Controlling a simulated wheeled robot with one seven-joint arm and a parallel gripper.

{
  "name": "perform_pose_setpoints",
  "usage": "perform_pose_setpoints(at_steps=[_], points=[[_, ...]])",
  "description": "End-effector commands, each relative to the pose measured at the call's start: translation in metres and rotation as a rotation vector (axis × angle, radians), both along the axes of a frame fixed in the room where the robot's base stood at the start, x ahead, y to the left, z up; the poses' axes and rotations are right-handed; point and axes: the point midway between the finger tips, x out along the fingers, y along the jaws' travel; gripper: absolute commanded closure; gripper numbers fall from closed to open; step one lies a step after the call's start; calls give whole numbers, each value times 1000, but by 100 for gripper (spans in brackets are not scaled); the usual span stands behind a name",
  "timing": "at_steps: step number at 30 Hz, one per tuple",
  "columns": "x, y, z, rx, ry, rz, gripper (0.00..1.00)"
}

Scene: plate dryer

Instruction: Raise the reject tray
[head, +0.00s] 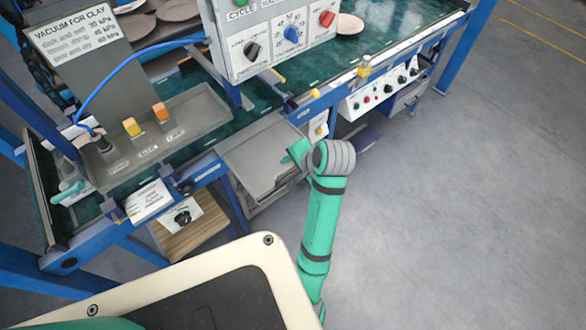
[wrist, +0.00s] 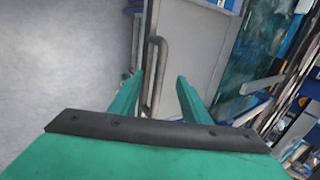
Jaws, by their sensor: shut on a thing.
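The reject tray (head: 258,160) looks like a grey metal tray hanging at the front of the bench, left of my gripper in the head view. My gripper (head: 297,150) is at the tray's right edge, partly hidden by my own wrist. In the wrist view, a grey bar handle (wrist: 153,75) runs up between the two green fingers of my gripper (wrist: 160,88), which is shut on it. The handle stands on a pale grey panel (wrist: 190,50), which looks like part of the tray. The contact at the fingertips is hard to see.
The dark green bench (head: 270,95) with blue frame lies behind and above the tray. A white control box (head: 275,45) stands on it, and a knob panel (head: 385,90) hangs on its front at right. Bare grey floor (head: 450,220) is open to the right.

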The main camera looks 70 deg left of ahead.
Motion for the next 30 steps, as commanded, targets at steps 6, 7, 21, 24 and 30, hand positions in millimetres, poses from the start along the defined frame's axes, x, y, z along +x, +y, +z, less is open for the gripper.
perform_pose_setpoints(at_steps=[6, 7, 21, 24, 30], points=[[-4, 4, 1, 8, 3, 9, 71], [-4, 3, 1, 8, 2, 9, 71], [3, -8, 19, 11, -1, 1, 71], [4, -12, 22, 6, 0, -1, 71], [7, -17, 34, 10, -4, -2, 71]])
